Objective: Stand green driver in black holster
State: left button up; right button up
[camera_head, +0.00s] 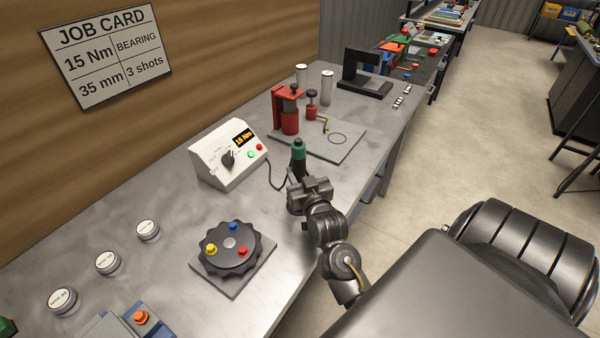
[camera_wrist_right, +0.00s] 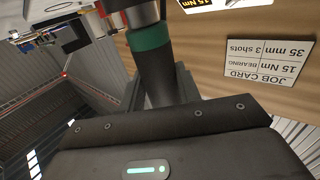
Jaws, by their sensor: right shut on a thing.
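The green driver (camera_head: 298,151) is upright or nearly so, with a green collar above a dark body. My right gripper (camera_head: 303,182) is shut around its dark lower part, above the bench. In the right wrist view the driver (camera_wrist_right: 150,40) shows its green band, dark grip and a silver end. Its lower end is hidden by the gripper. I cannot pick out a black holster for certain. My left gripper is not in view.
A white controller (camera_head: 228,153) with a cable is left of the driver. A red press (camera_head: 288,110) on a grey plate stands behind it. A black rotary fixture (camera_head: 230,248) is in front. Several round tins and a blue-grey device (camera_head: 128,325) are at near left. Bare bench lies between.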

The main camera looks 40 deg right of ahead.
jog(key=o, duration=0.7)
jog(key=shift+f, duration=0.1)
jog(key=o, duration=0.4)
jog(key=shift+c, duration=0.2)
jog(key=shift+s+r, duration=0.1)
jog(key=shift+r, duration=0.1)
jog(key=p+v, duration=0.2)
jog(key=v, duration=1)
jog(key=shift+p, duration=0.4)
jog(key=shift+f, duration=0.1)
